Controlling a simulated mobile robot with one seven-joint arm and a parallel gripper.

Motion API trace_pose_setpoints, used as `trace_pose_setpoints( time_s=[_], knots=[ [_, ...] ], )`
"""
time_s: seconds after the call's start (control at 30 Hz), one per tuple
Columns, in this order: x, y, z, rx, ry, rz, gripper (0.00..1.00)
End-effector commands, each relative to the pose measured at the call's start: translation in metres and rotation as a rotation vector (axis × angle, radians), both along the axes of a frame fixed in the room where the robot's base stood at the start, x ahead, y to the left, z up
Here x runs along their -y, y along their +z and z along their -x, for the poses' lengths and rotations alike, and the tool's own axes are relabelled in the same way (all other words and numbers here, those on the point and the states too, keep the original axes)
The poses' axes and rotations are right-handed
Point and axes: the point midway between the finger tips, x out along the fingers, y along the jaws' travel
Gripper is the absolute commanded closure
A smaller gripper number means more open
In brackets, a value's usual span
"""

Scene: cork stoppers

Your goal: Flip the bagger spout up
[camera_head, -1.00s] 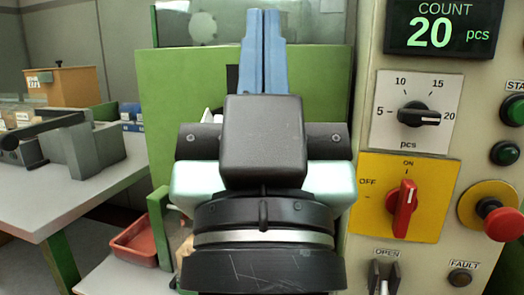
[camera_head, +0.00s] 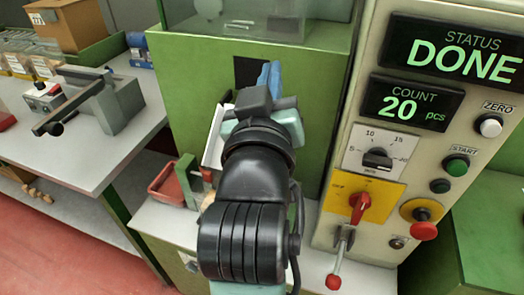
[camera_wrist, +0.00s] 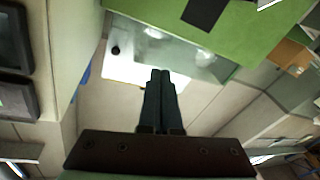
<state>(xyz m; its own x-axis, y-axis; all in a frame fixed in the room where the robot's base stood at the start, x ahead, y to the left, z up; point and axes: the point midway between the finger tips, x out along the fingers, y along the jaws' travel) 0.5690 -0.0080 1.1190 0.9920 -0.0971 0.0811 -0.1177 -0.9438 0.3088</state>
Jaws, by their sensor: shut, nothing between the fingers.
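My gripper (camera_head: 268,75) is in front of the green machine's face, its blue fingers pointing up and away and closed together with nothing between them. A pale, tilted metal piece (camera_head: 213,137), which looks like the spout, shows just left of my wrist. My arm hides much of it, so I cannot tell whether it is flipped up or down, or whether my gripper touches it. In the wrist view my shut fingers (camera_wrist: 160,85) appear dark, with no spout I can make out near them.
The control panel at right shows a DONE status display (camera_head: 455,50), a COUNT display of 20 (camera_head: 403,105), a red switch (camera_head: 360,207) and a red-knobbed lever (camera_head: 337,270). A red tray (camera_head: 168,183) sits left of my arm. A side table (camera_head: 85,165) holds a grey device (camera_head: 105,105).

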Motion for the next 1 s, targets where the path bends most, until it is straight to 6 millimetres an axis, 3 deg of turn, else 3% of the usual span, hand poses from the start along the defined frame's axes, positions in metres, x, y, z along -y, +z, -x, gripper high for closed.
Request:
trace_pose_setpoints(
  time_s=[0.07,0.17,0.3,0.5,0.8,1.0],
  knots=[
    [0.001,-0.013,-0.007,-0.118,-0.044,0.14,1.0],
    [0.006,-0.058,-0.009,-0.287,-0.108,0.428,1.0],
    [0.01,-0.116,0.001,-0.472,-0.151,0.882,1.0],
    [0.005,-0.179,0.026,-0.652,-0.137,1.566,1.0],
    [-0.022,-0.24,0.064,-0.729,-0.042,2.467,1.0],
    [-0.037,-0.259,0.08,-0.703,-0.003,2.807,1.0]
  ],
)
